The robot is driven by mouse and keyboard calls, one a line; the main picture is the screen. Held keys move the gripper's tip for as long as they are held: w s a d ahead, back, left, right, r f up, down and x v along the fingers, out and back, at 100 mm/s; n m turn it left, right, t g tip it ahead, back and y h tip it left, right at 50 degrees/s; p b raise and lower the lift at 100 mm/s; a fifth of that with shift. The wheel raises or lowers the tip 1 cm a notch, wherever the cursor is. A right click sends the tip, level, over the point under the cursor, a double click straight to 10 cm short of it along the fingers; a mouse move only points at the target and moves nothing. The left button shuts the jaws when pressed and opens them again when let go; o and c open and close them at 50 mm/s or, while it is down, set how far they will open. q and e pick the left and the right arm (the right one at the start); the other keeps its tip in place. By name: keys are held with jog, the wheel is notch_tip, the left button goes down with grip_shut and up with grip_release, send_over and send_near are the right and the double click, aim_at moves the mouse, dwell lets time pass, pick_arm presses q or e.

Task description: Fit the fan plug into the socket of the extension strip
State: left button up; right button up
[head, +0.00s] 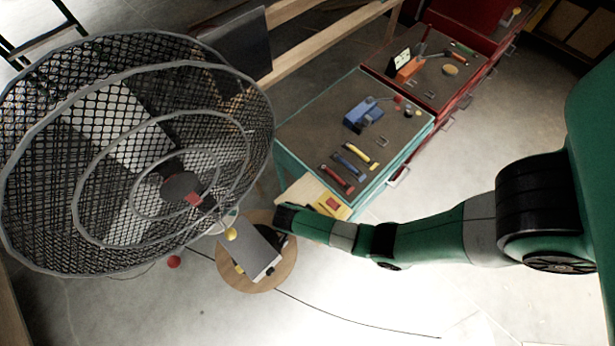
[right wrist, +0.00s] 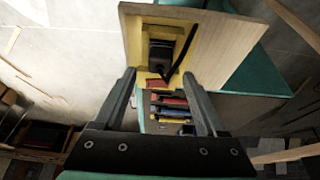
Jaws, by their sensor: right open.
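My right gripper (right wrist: 160,76) is open, its two dark fingers apart, in the right wrist view. In the head view its dark end (head: 286,217) is over the edge of a round stool, beside the teal cabinet. A yellow extension strip (head: 334,204) with a red patch lies on a pale wooden board by the cabinet's near corner. In the right wrist view a dark block, apparently the plug (right wrist: 161,52), lies beyond the fingertips at the yellow strip (right wrist: 153,79); I cannot tell whether it is seated. The large caged fan (head: 180,188) fills the left. My left gripper is not in view.
The round wooden stool (head: 232,279) carries a grey box (head: 252,252). The teal cabinet top (head: 310,125) holds several tools. A red cabinet (head: 430,88) stands behind. A dark cable (head: 350,322) crosses the floor; the floor at the lower right is otherwise mostly clear.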

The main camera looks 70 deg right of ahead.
jog(key=p+v, duration=0.1)
jog(key=v, duration=0.7)
